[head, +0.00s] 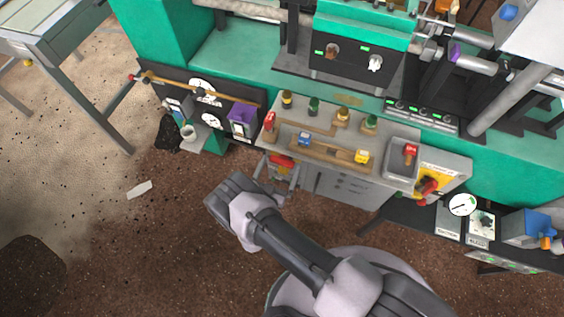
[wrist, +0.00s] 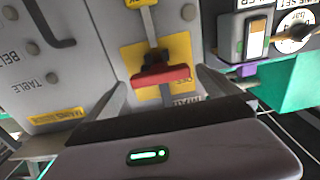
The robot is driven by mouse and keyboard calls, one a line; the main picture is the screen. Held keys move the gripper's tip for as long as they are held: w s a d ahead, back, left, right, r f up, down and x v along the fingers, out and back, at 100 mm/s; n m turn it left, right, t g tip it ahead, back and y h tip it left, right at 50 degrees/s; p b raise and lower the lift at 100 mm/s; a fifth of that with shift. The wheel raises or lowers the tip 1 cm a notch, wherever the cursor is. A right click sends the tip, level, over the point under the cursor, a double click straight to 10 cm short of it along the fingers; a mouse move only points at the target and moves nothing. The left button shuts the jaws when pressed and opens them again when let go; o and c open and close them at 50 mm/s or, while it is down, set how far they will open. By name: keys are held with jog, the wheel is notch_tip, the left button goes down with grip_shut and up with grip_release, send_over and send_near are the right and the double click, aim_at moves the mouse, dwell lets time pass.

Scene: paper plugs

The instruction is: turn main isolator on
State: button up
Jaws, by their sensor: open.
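A red bar handle (wrist: 163,77) on a dark hub sits on a yellow plate (wrist: 133,58) on a grey panel in the wrist view. It lies nearly crosswise, slightly tilted. It appears as the red part (head: 282,161) under the console's front edge in the head view. A yellow label (wrist: 57,117), apparently beginning "MAIN", is at lower left of the panel. My gripper (wrist: 162,80) is open, one finger on each side of the red handle, with gaps visible. Whether the fingertips reach past the handle is unclear. In the head view my gripper (head: 278,176) is just below the console.
A second red knob on a yellow box (head: 428,187) is at the console's right. Coloured plugs and levers stand on the console top (head: 325,130). A dark gauge panel (head: 215,110) is to the left. The floor (head: 150,230) at left is mostly open.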

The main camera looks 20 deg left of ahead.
jog(key=shift+w+d, duration=0.1)
jog(key=shift+w, duration=1.2)
jog(key=shift+c, duration=0.2)
